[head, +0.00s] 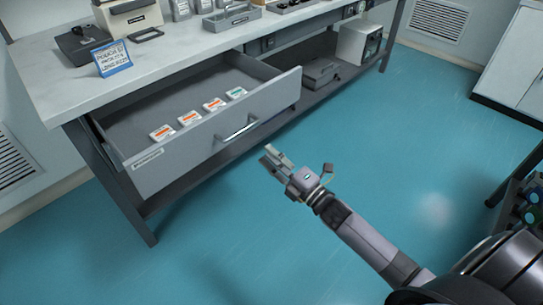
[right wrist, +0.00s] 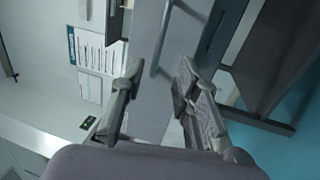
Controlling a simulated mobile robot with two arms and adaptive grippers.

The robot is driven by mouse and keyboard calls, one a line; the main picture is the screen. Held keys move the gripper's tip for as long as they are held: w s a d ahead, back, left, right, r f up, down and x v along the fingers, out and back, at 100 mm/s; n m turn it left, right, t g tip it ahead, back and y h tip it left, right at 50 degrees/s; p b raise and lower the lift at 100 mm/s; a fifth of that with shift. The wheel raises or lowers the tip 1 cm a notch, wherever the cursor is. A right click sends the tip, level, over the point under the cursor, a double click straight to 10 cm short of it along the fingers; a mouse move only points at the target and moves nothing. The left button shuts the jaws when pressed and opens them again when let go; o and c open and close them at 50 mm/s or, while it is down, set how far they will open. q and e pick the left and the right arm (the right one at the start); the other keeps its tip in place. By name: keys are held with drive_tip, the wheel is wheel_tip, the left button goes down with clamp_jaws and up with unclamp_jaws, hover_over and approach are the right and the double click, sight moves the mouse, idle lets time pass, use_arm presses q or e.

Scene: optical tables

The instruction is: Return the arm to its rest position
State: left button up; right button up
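My right gripper (head: 272,156) is in front of the open drawer (head: 215,137), a little below and right of its handle (head: 240,128). It hangs over the floor with a visible gap to the drawer front. In the right wrist view its two fingers (right wrist: 160,90) stand apart with nothing between them. The grey drawer front shows beyond the fingers in that view. My right arm reaches in from the lower right of the head view. My left gripper is not in view.
The workbench (head: 60,93) carries a blue-and-white sign (head: 113,59), a dark box (head: 82,44) and grey trays. Several small labelled boxes (head: 213,104) lie in the drawer. A lower shelf holds equipment (head: 357,44). The teal floor (head: 410,130) right of the arm is clear.

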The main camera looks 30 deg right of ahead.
drive_tip(key=s+d+f+m+g+h+p, duration=0.2)
drive_tip(key=s+f+m+g+h+p, duration=0.3)
drive_tip(key=f, duration=0.8)
drive_tip(key=s+d+f+m+g+h+p, duration=0.1)
drive_tip(key=s+d+f+m+g+p, duration=0.15)
drive_tip(key=s+f+m, duration=0.75)
use_arm(q)
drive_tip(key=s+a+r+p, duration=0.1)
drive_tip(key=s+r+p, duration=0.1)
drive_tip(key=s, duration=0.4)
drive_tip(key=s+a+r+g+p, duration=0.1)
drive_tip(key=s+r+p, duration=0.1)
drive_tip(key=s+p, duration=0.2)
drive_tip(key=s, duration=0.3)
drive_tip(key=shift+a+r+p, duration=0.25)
drive_tip(key=shift+p, duration=0.1)
use_arm(e)
drive_tip(key=s+a+f+m+g, duration=0.1)
drive_tip(key=s+f, duration=0.4)
drive_tip(key=s, duration=0.5)
drive_tip(key=s+a+f+m+g, duration=0.2)
drive_tip(key=s+f+g, duration=0.3)
drive_tip(key=s, duration=0.6)
drive_tip(key=s+a+f+m+g+h, duration=0.1)
drive_tip(key=s+a+f+g, duration=0.2)
drive_tip(key=s+f, duration=0.3)
drive_tip(key=s+g, duration=0.1)
drive_tip(key=s, duration=0.4)
drive_tip(key=shift+s+m, duration=0.25)
drive_tip(key=shift+m, duration=0.05)
